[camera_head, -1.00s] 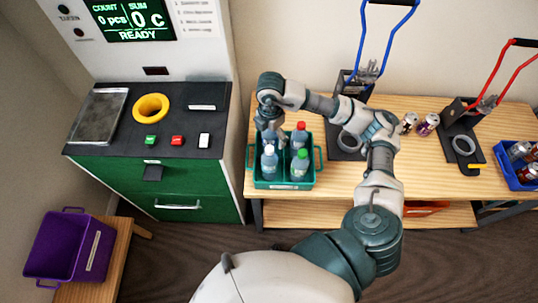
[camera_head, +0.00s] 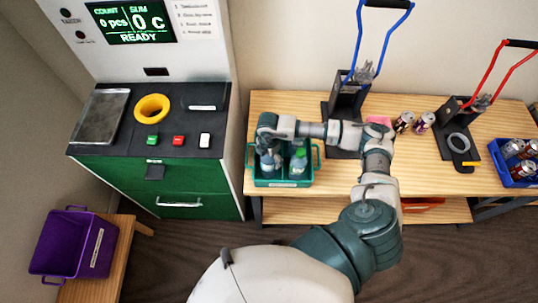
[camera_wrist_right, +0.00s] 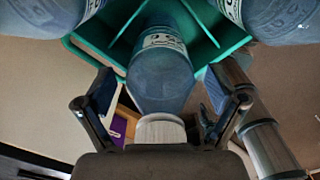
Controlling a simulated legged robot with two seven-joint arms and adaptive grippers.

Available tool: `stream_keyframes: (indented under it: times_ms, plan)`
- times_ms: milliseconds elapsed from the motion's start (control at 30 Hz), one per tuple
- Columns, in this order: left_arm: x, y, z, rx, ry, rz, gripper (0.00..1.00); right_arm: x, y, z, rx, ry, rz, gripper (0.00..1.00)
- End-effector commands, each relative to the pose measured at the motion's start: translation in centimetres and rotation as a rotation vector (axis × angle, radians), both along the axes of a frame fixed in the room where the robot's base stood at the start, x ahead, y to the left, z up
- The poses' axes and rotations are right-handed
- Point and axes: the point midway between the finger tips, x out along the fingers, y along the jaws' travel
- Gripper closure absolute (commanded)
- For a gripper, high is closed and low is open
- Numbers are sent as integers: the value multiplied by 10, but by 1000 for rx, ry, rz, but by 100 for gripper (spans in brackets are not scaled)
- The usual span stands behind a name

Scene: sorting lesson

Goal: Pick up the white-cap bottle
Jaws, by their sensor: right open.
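A teal crate (camera_head: 283,184) with bottles in its compartments stands at the left of the wooden table. My right gripper (camera_head: 268,151) reaches down over its left part. In the right wrist view the white-cap bottle (camera_wrist_right: 163,75) has a translucent blue body, a pale label and a ribbed white cap (camera_wrist_right: 160,131). My open right gripper (camera_wrist_right: 160,100) has one finger on each side of this bottle, with gaps showing. In the head view the arm hides most of the bottle. A green-capped bottle (camera_head: 298,163) stands to the right in the crate. My left gripper is not in view.
Two more bottles (camera_wrist_right: 45,15) (camera_wrist_right: 280,18) flank the bottle in the right wrist view. A blue-handled press (camera_head: 345,100), cans (camera_head: 404,122) and a red-handled press (camera_head: 480,110) stand further right. A counting machine (camera_head: 150,120) stands left, a purple bin (camera_head: 70,245) at lower left.

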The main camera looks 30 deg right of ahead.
Motion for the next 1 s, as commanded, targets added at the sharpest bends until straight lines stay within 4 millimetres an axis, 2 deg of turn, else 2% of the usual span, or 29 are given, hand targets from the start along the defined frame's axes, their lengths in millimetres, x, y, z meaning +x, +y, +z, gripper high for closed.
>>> stream_keyframes:
  times_ms: [167, 400, 767, 867, 1000]
  plan:
    - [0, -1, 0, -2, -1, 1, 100, 0, 1, 0, -1, 0, 0, 6]
    - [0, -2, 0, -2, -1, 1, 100, 0, 1, 0, -1, 0, 0, 60]
    - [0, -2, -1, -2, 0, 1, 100, 0, 0, 3, 0, -1, 0, 60]
    - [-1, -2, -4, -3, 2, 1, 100, 1, 0, 16, 1, -4, 1, 60]
    - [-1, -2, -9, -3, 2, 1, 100, 1, 0, 46, 0, -5, 1, 60]
